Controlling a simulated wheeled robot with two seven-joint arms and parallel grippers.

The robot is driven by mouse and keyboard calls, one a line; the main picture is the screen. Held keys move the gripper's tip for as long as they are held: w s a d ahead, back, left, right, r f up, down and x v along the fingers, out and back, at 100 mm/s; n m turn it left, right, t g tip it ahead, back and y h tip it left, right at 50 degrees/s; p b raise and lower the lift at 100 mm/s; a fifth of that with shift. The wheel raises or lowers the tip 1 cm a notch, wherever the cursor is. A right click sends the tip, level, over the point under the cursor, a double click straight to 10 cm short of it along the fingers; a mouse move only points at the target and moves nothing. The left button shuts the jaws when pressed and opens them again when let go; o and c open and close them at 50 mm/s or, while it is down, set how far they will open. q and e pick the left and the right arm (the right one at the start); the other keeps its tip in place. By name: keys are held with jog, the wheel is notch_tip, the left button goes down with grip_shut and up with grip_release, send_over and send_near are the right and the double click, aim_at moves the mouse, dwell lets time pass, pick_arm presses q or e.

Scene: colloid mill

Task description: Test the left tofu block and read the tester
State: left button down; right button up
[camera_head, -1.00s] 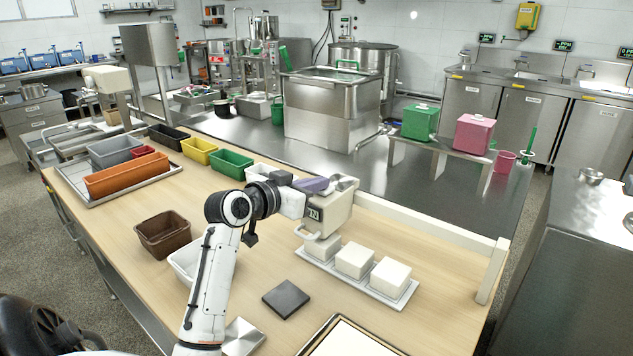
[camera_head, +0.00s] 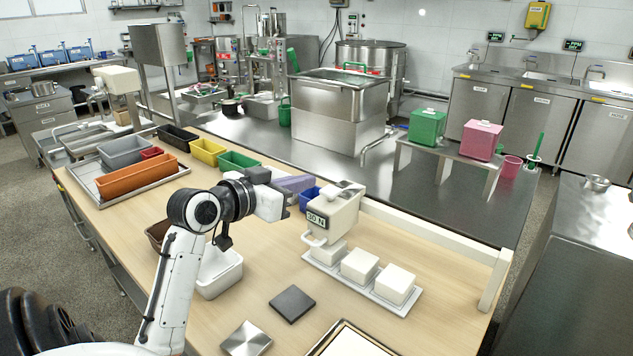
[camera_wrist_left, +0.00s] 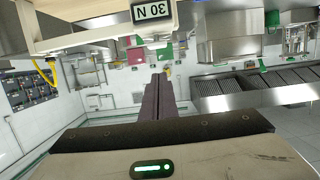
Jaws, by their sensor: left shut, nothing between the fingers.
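The cream tester (camera_head: 342,217) stands over the left tofu block (camera_head: 327,252), a white block on a white tray (camera_head: 383,300) with two more blocks. The tester's foot is down at the left block's top; I cannot tell how firmly it touches. Its display (camera_head: 317,220) reads 30 N. The same display shows upside down in the left wrist view (camera_wrist_left: 152,11). My left gripper (camera_head: 300,184) is shut and empty, just left of the tester's top. Its purple fingers lie together in the left wrist view (camera_wrist_left: 160,98). My right gripper is not in view.
A white bin (camera_head: 220,275) sits below my left arm, with a brown bin (camera_head: 157,233) partly behind it. A dark square plate (camera_head: 292,304) and a steel plate (camera_head: 246,339) lie in front. A blue bin (camera_head: 309,197) is behind the gripper. Bare wood lies between.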

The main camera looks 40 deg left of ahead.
pick_arm(q)
jog(key=shift+v, duration=1.3)
